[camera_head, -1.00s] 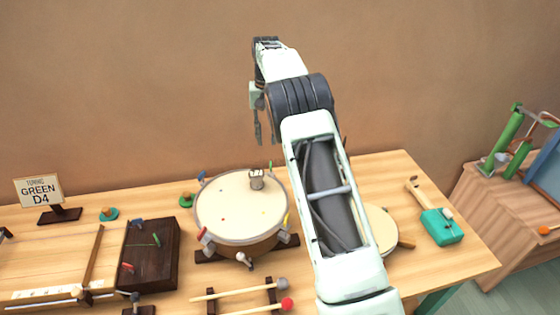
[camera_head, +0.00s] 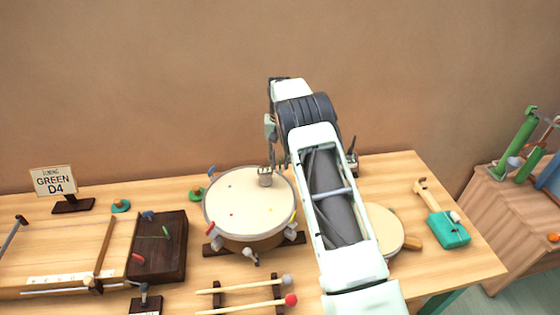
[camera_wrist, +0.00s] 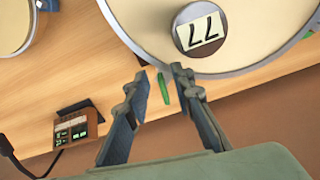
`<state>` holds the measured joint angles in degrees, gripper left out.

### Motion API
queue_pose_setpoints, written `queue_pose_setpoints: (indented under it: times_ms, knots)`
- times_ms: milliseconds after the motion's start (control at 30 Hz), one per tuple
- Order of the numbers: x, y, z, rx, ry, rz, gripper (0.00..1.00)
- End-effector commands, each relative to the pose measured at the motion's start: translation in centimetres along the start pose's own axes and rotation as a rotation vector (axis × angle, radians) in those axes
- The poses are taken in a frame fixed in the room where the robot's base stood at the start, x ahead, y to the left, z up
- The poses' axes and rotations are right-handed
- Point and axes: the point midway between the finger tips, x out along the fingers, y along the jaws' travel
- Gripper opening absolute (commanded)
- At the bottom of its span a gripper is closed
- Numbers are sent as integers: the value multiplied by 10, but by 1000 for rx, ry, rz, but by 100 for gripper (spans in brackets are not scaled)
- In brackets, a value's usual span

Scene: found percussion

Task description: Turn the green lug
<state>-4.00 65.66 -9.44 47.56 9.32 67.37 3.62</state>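The drum (camera_head: 245,210) stands mid-table with coloured lugs around its rim. The green lug (camera_wrist: 163,88) shows in the wrist view as a small green bar just outside the drum's rim. My gripper (camera_wrist: 160,72) is open, its two fingers on either side of the green lug in that view; I see no contact. In the head view my gripper (camera_head: 272,165) points down at the drum's back edge and hides the green lug. A small round block marked 77 (camera_wrist: 201,32) sits on the drumhead (camera_wrist: 150,20), close to the fingertips.
A sign reading "TUNING GREEN D4" (camera_head: 54,182) stands at the back left. A small display box (camera_wrist: 78,130) stands behind the drum. A stringed board (camera_head: 60,250) lies left, mallets (camera_head: 245,307) in front, a round frame drum (camera_head: 384,232) right.

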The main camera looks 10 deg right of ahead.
Motion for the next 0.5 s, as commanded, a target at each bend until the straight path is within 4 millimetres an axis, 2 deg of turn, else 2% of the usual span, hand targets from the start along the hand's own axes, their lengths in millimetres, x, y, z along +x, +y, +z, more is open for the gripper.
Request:
queue_pose_setpoints:
  times_ms: [300,500]
  knots:
    - [3,0,0,0,0,0,21]
    - [2,0,0,0,0,0,0]
